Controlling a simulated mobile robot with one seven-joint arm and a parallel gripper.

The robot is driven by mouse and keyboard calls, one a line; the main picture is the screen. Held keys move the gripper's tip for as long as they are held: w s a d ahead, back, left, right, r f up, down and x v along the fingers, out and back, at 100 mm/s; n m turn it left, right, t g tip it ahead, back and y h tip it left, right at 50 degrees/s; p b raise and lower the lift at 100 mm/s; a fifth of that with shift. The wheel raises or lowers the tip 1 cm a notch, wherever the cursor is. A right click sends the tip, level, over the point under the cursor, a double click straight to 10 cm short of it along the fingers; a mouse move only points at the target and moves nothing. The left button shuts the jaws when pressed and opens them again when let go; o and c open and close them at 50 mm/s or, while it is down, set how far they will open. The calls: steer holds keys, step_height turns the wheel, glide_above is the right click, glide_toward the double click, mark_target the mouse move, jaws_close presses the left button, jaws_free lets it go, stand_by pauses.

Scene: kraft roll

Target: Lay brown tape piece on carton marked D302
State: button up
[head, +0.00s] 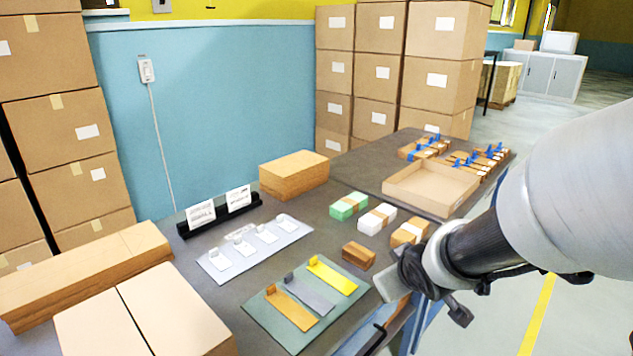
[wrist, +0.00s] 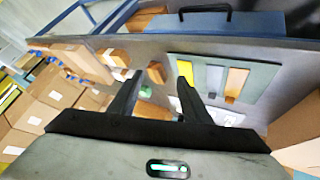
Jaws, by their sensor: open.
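The brown tape piece (head: 293,309) lies flat on a green mat (head: 263,318) beside a grey strip and a yellow strip. It also shows in the wrist view (wrist: 236,80). Small cartons stand on the table: a green one (head: 347,208), a white one (head: 376,220), a brown one (head: 409,233) and a smaller brown block (head: 358,254). I cannot read the mark D302 on any of them. My gripper (wrist: 160,70) is open and empty, above the table's front edge, to the right of the mat in the head view.
A white tray (head: 254,248) of pale pieces lies behind the mat, with two label cards (head: 201,214) in a black holder. An open cardboard box (head: 432,188) and banded cartons stand at the back right. Large boxes (head: 144,322) stand at the left front.

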steer(key=a+f+n+y, duration=0.1)
steer(key=a+f+y, duration=0.1)
steer(key=a+f, duration=0.1)
steer(key=w+a+f+n+y, duration=0.1)
steer(key=a+f+y, duration=0.2)
steer(key=a, duration=0.1)
steer(key=a+f+n+y, duration=0.1)
steer(key=a+f+y, duration=0.1)
steer(key=a+f, duration=0.1)
steer(key=shift+w+a+f, duration=0.15)
steer(key=shift+a, duration=0.7)
steer(key=a+y, duration=0.1)
steer(key=a, duration=0.1)
steer(key=s+a+y, duration=0.1)
steer(key=shift+s+a+n+t+y, duration=0.1)
steer(key=shift+a+n+t+y, duration=0.2)
steer(key=shift+a+y, duration=0.1)
steer(key=b, duration=0.3)
glide_toward(271, 292)
steer(key=shift+w+a, duration=1)
steer(key=shift+a, duration=0.15)
steer(key=shift+r+b+x, duration=0.2)
steer(key=shift+b+x, duration=0.15)
steer(key=shift+x, duration=1.2)
steer(key=shift+r+b+x, duration=0.2)
steer(key=shift+b+x, duration=0.1)
steer(key=shift+x, duration=1.3)
steer(key=shift+w+a, duration=0.1)
jaws_close()
